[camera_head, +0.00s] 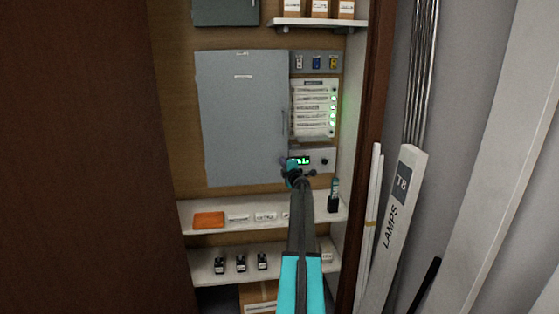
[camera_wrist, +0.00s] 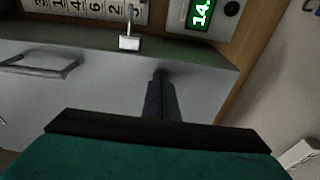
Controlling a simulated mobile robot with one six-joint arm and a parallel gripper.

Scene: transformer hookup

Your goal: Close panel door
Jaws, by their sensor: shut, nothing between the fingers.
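The grey panel door (camera_head: 240,118) covers its box on the back wall. It looks shut or nearly shut; I cannot tell whether a small gap is left. Its bar handle (camera_head: 284,123) is on the right side and also shows at the left of the wrist view (camera_wrist: 40,66). My gripper (camera_head: 293,166) is shut and empty near the door's lower right corner. In the wrist view its fingertips (camera_wrist: 162,74) are together over the grey door face (camera_wrist: 95,82), close to its edge. I cannot tell whether they touch it.
Right of the door are a breaker panel (camera_head: 314,108) and a box with a green display (camera_head: 300,161). Shelves below hold an orange box (camera_head: 208,219) and several small black items. A LAMPS carton (camera_head: 402,205) and long tubes lean at the right. A dark brown panel (camera_head: 80,150) fills the left.

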